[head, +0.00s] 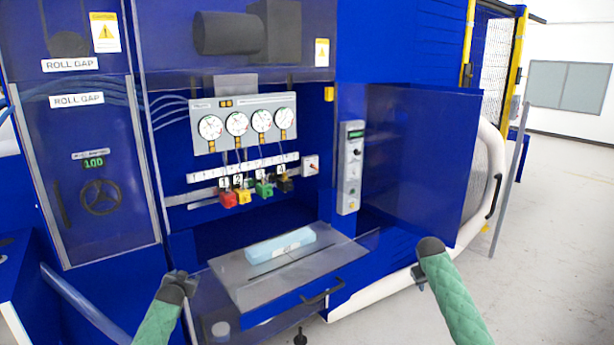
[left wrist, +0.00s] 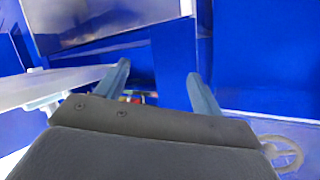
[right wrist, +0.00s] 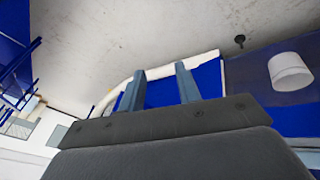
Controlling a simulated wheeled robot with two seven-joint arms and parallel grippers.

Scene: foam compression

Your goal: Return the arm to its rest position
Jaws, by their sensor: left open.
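My left gripper (head: 180,281) is at the lower left of the head view, in front of the blue machine and left of the metal shelf. In the left wrist view (left wrist: 158,69) its two fingers stand wide apart with nothing between them. My right gripper (head: 420,275) is to the right of the shelf, clear of the machine's front. In the right wrist view (right wrist: 159,69) its fingers are apart and empty. A light blue foam block (head: 280,245) lies on the metal shelf (head: 262,288), apart from both grippers.
The blue machine carries a gauge panel (head: 243,122), coloured valve blocks (head: 244,195) and a control strip (head: 351,165). An open blue door (head: 420,160) stands right of the shelf. A black handle (head: 322,297) is at the shelf's front. Bare floor (head: 550,260) lies to the right.

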